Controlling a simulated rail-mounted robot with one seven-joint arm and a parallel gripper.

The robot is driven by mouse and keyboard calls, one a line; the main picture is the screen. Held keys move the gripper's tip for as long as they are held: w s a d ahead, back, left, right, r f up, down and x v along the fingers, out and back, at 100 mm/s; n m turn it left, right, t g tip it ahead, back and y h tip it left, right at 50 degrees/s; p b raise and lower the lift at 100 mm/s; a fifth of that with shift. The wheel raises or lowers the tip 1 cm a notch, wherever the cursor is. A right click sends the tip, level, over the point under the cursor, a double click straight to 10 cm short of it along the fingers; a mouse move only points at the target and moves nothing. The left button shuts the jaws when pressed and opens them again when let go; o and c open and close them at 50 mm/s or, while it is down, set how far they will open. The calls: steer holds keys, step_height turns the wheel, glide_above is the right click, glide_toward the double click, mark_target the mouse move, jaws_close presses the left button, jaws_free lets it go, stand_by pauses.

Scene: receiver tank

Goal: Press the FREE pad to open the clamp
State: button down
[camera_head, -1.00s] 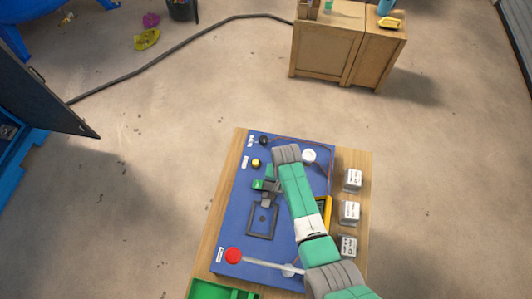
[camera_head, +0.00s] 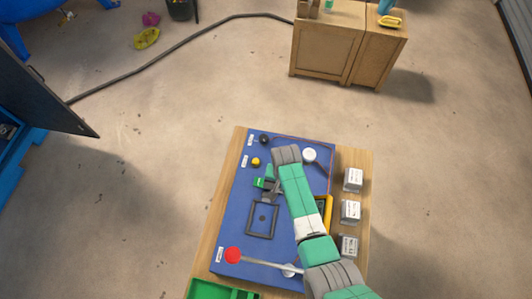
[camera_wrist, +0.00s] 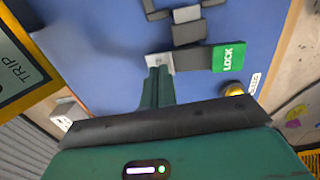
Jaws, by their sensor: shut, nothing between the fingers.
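The clamp's green LOCK pad (camera_wrist: 228,58) shows right of my fingers in the wrist view; a small green pad (camera_head: 259,183) shows in the head view. A dark grey bar runs from the LOCK pad to a pale plate (camera_wrist: 159,62) whose marking is mostly hidden by my fingertips, so I cannot tell whether it reads FREE. Grey clamp parts (camera_wrist: 188,30) lie beyond it. My gripper (camera_wrist: 158,72) is shut and empty, its tips at or just above the pale plate; contact is not clear. In the head view my arm hides part of the clamp.
A yellow button (camera_wrist: 234,89) sits near the LOCK pad. The blue panel (camera_head: 235,215) also bears a red-knobbed lever (camera_head: 233,255), a black knob (camera_head: 264,139) and a yellow-framed TRIP plate (camera_wrist: 22,75). Several labelled blocks (camera_head: 350,211) stand right.

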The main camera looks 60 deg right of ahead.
step_height(320, 180, up, 6)
steer(key=p, duration=0.5)
